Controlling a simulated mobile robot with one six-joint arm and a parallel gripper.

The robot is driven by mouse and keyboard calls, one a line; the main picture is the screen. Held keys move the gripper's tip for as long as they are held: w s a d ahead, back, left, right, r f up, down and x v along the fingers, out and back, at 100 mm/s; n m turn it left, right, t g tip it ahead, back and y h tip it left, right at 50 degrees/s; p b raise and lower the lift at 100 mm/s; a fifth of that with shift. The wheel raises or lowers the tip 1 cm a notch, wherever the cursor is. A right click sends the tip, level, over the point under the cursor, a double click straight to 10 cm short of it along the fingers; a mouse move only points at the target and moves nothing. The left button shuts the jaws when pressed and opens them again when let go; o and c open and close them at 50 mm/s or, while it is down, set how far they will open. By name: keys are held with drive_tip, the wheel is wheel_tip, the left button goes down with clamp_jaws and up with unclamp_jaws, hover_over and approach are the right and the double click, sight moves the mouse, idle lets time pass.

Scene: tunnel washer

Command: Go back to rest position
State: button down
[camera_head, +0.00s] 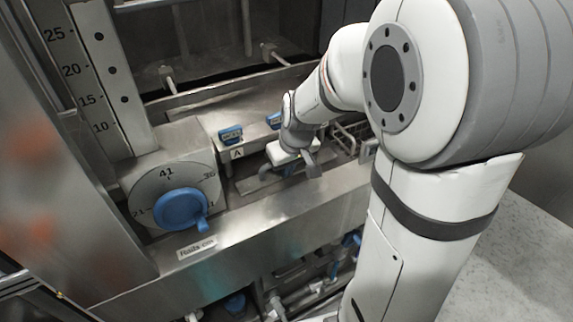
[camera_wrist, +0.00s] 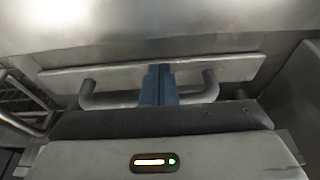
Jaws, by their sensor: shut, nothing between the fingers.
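My gripper (camera_head: 288,172) is low in front of the steel washer, below the panel with the blue switches. In the wrist view its two blue-grey fingers (camera_wrist: 158,72) are side by side and shut, with nothing held. They reach in front of a flat steel plate (camera_wrist: 235,70) with a grey bent tubular handle (camera_wrist: 210,88). I cannot tell whether the fingertips touch the plate. My arm stretches from the right side of the head view to the washer.
A blue knob (camera_head: 181,209) on a numbered dial stands left of my gripper. Blue switches (camera_head: 231,134) sit just above and left of it. A wire rack (camera_head: 348,138) is close on the right. Pipes (camera_head: 300,290) run below the steel ledge (camera_head: 270,232).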

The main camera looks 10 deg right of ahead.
drive_tip(key=a+p+v, duration=0.1)
drive_tip(key=p+v, duration=0.4)
drive_tip(key=v, duration=0.5)
drive_tip(key=s+r+m, duration=0.1)
drive_tip(key=s+r, duration=0.1)
drive_tip(key=s, duration=0.5)
drive_tip(key=s+d+r+m, duration=0.1)
drive_tip(key=s+m, duration=0.1)
drive_tip(key=s, duration=0.6)
drive_tip(key=shift+d+r+h, duration=0.25)
drive_tip(key=shift+r+h, duration=0.15)
drive_tip(key=shift+s, duration=0.15)
